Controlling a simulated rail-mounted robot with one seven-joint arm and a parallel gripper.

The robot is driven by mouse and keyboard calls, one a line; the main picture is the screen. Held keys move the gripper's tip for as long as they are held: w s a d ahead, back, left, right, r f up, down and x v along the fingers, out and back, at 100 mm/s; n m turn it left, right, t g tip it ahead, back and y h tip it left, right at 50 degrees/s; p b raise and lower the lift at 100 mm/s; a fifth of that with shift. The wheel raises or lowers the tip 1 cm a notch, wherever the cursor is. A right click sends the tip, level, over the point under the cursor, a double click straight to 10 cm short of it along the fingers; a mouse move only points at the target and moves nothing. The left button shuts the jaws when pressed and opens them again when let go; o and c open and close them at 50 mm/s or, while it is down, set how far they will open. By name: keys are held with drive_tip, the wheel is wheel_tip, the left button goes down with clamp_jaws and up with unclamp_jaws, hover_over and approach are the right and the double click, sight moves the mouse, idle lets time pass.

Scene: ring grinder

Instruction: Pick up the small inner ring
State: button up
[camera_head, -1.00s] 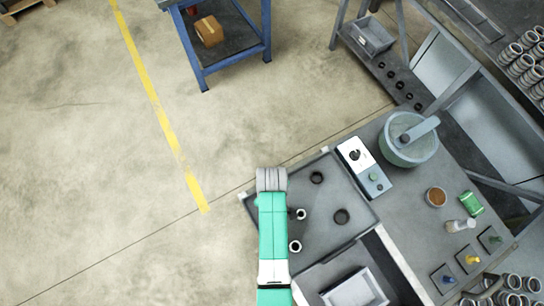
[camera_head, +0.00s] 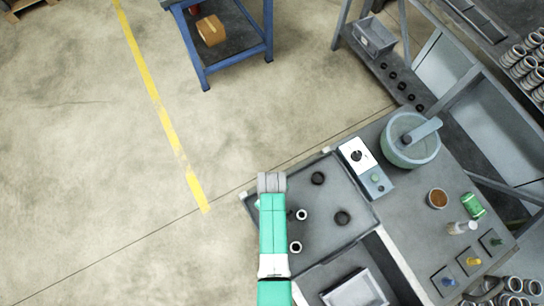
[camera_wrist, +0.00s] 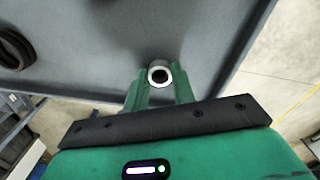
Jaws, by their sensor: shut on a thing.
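A small inner ring (camera_wrist: 159,74), with a bright metal rim and a dark hole, sits between the fingertips of my gripper (camera_wrist: 160,88) in the wrist view. The green fingers touch it on both sides. I cannot tell whether it still touches the grey tray (camera_wrist: 100,45). In the head view my arm hides the gripper and the held ring. Two small light-rimmed rings show beside the arm, an upper one (camera_head: 302,214) and a lower one (camera_head: 295,246).
Two larger dark rings lie in the tray, an upper one (camera_head: 317,178) and a right one (camera_head: 342,217). A control box (camera_head: 366,168), a round grinder bowl (camera_head: 411,146) and a brown cup (camera_head: 437,198) stand on the bench to the right. Open floor lies left.

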drive_tip(key=shift+r, duration=0.6)
wheel_tip(320, 180, up, 2)
drive_tip(key=shift+r, duration=0.15)
drive_tip(key=s+d, duration=0.1)
drive_tip(key=s, duration=0.4)
drive_tip(key=s+d+r, duration=0.1)
drive_tip(key=s+d, duration=0.1)
drive_tip(key=s, duration=0.3)
drive_tip(key=s+d, duration=0.1)
drive_tip(key=s, duration=0.4)
drive_tip(key=shift+s+d+r, duration=0.15)
drive_tip(key=shift+s+r, duration=0.05)
drive_tip(key=shift+r, duration=0.05)
